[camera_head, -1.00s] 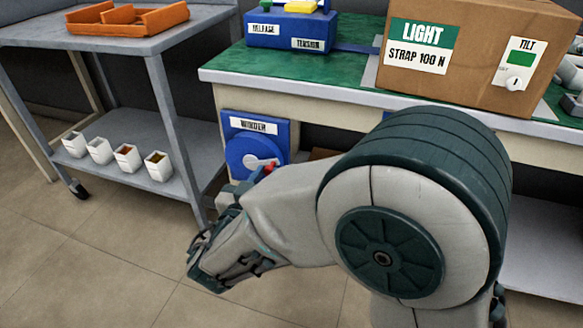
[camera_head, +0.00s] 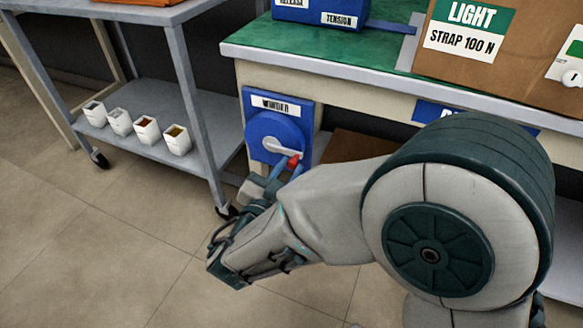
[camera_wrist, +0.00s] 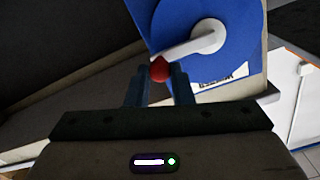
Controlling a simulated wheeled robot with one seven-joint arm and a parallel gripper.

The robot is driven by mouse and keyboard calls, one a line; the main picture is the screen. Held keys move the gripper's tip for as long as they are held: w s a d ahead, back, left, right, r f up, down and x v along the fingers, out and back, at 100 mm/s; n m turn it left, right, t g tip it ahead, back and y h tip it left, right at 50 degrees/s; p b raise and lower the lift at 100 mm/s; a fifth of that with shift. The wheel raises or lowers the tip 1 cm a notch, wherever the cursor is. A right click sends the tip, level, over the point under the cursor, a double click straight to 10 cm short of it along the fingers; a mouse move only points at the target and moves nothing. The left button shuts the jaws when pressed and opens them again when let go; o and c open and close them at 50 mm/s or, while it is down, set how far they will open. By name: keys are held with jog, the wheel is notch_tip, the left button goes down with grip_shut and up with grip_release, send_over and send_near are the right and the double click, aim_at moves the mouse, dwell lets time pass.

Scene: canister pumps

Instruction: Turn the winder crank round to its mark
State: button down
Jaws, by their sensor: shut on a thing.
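The winder (camera_head: 277,130) is a blue panel with a round blue disc and a white label, on the front of the bench. Its pale crank arm (camera_head: 283,148) runs from the disc's hub toward the lower right in the head view and ends at a red knob (camera_head: 293,161). In the wrist view the crank arm (camera_wrist: 190,44) runs from the hub down left to the red knob (camera_wrist: 160,70). My gripper (camera_wrist: 160,88) is shut on the red knob, which shows between its fingertips. I cannot make out a mark on the disc.
A grey cart (camera_head: 200,110) stands to the left, with several small white cups on its lower shelf. The green-topped bench (camera_head: 320,50) carries a blue box (camera_head: 322,12) and a cardboard box (camera_head: 490,60) marked LIGHT. The floor in front is clear.

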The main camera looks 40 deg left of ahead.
jog(key=shift+d+f, duration=0.1)
jog(key=c, duration=1.3)
grip_release()
jog(key=shift+o, duration=0.2)
jog(key=shift+s, duration=0.1)
jog(key=p+v, duration=0.1)
jog(key=v, duration=1.2)
jog(key=shift+s, duration=0.3)
jog(key=shift+d, duration=0.1)
